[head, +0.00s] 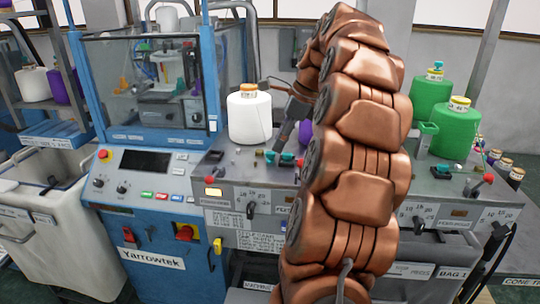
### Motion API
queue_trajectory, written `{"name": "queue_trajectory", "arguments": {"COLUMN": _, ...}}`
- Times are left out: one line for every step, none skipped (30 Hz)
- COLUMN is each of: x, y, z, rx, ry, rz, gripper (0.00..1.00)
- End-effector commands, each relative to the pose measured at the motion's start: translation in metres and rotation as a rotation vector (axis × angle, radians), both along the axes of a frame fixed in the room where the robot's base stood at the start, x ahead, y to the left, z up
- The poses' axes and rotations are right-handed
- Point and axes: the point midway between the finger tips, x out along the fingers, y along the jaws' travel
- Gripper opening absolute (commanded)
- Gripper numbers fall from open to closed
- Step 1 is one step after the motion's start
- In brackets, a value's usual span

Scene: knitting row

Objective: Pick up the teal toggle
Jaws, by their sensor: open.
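Teal toggles show on the grey panel of the middle machine: one (270,157) on the left and one (288,158) just right of it. Another teal piece (443,169) is on the right-hand panel. I cannot tell which one the task names. My gripper (279,147) is dark grey, points down and left, and is just above the middle panel's teal toggles. It is open, with nothing seen between its fingers. The fingers are small here, and I cannot tell whether they touch a toggle. My copper arm hides the panel to the right.
A white yarn cone (250,118) stands close left of my gripper. Red-knobbed levers (217,176) rise from the panel. Green cones (456,130) stand on the right. A blue-framed machine (140,190) and a grey bin (65,235) are on the left.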

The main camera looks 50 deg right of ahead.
Motion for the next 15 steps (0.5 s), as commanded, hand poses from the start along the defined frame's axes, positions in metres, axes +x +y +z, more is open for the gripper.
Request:
{"name": "queue_trajectory", "arguments": {"x": 0.001, "y": 0.002, "z": -0.001, "rx": 0.002, "ry": 0.002, "rz": 0.001, "gripper": 0.5}}
{"name": "queue_trajectory", "arguments": {"x": 0.002, "y": 0.003, "z": -0.002, "rx": 0.002, "ry": 0.002, "rz": 0.001, "gripper": 0.5}}
{"name": "queue_trajectory", "arguments": {"x": 0.004, "y": 0.004, "z": -0.005, "rx": 0.002, "ry": 0.003, "rz": 0.002, "gripper": 0.5}}
{"name": "queue_trajectory", "arguments": {"x": 0.005, "y": 0.005, "z": -0.007, "rx": 0.003, "ry": 0.003, "rz": 0.002, "gripper": 0.5}}
{"name": "queue_trajectory", "arguments": {"x": 0.007, "y": 0.005, "z": -0.009, "rx": 0.002, "ry": 0.003, "rz": 0.002, "gripper": 0.5}}
{"name": "queue_trajectory", "arguments": {"x": 0.009, "y": 0.006, "z": -0.012, "rx": 0.002, "ry": 0.003, "rz": 0.002, "gripper": 0.5}}
{"name": "queue_trajectory", "arguments": {"x": 0.01, "y": 0.007, "z": -0.014, "rx": 0.002, "ry": 0.003, "rz": 0.002, "gripper": 0.5}}
{"name": "queue_trajectory", "arguments": {"x": 0.012, "y": 0.008, "z": -0.016, "rx": 0.003, "ry": 0.003, "rz": 0.002, "gripper": 0.5}}
{"name": "queue_trajectory", "arguments": {"x": 0.013, "y": 0.009, "z": -0.018, "rx": 0.002, "ry": 0.003, "rz": 0.002, "gripper": 0.5}}
{"name": "queue_trajectory", "arguments": {"x": 0.014, "y": 0.009, "z": -0.022, "rx": 0.002, "ry": 0.002, "rz": 0.001, "gripper": 0.5}}
{"name": "queue_trajectory", "arguments": {"x": 0.015, "y": 0.01, "z": -0.025, "rx": 0.002, "ry": 0.002, "rz": 0.001, "gripper": 0.5}}
{"name": "queue_trajectory", "arguments": {"x": 0.016, "y": 0.011, "z": -0.028, "rx": 0.003, "ry": 0.002, "rz": 0.002, "gripper": 0.5}}
{"name": "queue_trajectory", "arguments": {"x": 0.017, "y": 0.011, "z": -0.03, "rx": 0.004, "ry": 0.003, "rz": 0.002, "gripper": 0.5}}
{"name": "queue_trajectory", "arguments": {"x": 0.017, "y": 0.012, "z": -0.032, "rx": 0.003, "ry": 0.003, "rz": 0.003, "gripper": 0.5}}
{"name": "queue_trajectory", "arguments": {"x": 0.018, "y": 0.012, "z": -0.034, "rx": 0.003, "ry": 0.003, "rz": 0.003, "gripper": 0.5}}
